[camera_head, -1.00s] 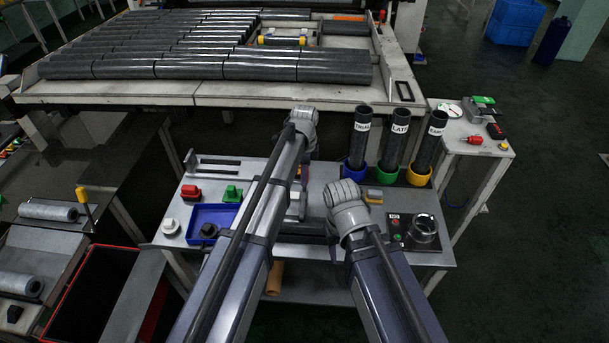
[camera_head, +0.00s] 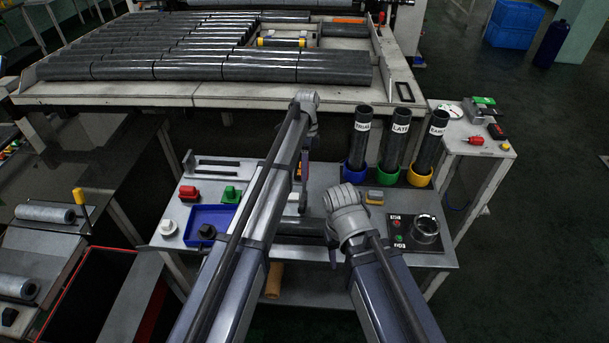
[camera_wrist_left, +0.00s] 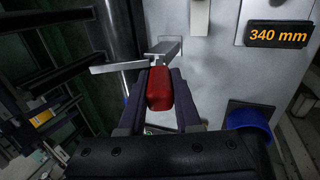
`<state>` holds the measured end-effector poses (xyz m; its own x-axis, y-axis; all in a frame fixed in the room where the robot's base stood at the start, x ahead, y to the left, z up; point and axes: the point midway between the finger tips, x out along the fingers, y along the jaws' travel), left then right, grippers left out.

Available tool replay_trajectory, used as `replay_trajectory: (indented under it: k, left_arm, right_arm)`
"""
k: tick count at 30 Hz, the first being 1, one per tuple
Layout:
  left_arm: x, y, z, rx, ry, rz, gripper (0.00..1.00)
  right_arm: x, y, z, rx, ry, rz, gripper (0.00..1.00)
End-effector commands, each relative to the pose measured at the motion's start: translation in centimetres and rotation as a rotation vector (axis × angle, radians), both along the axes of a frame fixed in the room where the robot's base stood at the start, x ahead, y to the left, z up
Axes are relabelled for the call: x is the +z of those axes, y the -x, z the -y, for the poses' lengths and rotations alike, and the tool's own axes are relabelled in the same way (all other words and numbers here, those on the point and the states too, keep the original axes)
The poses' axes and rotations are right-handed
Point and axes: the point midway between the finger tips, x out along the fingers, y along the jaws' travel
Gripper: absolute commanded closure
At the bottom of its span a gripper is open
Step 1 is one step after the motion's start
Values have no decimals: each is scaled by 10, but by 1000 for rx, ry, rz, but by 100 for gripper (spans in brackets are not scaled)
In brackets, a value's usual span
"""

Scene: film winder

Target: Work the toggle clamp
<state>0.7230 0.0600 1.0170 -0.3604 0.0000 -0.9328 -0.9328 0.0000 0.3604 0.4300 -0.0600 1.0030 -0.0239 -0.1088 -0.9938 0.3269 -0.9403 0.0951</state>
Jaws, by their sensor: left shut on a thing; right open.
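The toggle clamp shows in the left wrist view as a metal lever (camera_wrist_left: 125,64) with a red handle grip (camera_wrist_left: 159,91). My left gripper (camera_wrist_left: 158,84) has its dark fingers shut on either side of the red grip. In the head view my left gripper (camera_head: 303,198) points down over the middle of the bench, and the clamp is mostly hidden there by my left arm and fingers. My right gripper (camera_head: 333,257) is open, low over the front of the bench, partly hidden by its own wrist. No thing is seen in it.
A display (camera_wrist_left: 277,34) reads 340 mm. Labelled dark tubes (camera_head: 397,145) stand in coloured cups at the back right. A blue tray (camera_head: 211,217) is at the left, near a red block (camera_head: 188,193) and a green block (camera_head: 231,194). A control box (camera_head: 396,232) is at the right.

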Motion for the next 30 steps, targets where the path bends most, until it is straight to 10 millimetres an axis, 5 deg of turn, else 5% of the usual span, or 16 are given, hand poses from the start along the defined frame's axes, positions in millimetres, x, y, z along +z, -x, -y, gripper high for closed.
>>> replay_trajectory:
  k: [8,9,17,30]
  left_arm:
    - [0,1,0,-1,1,-4,100]
    - [0,1,0,-1,1,-4,67]
    - [0,0,0,0,0,-3,38]
    - [7,-2,0,0,0,-3,38]
  right_arm:
    - [0,0,0,0,0,0,50]
    - [0,0,0,0,0,0,50]
    - [0,0,0,0,0,0,50]
    - [7,0,0,0,0,0,50]
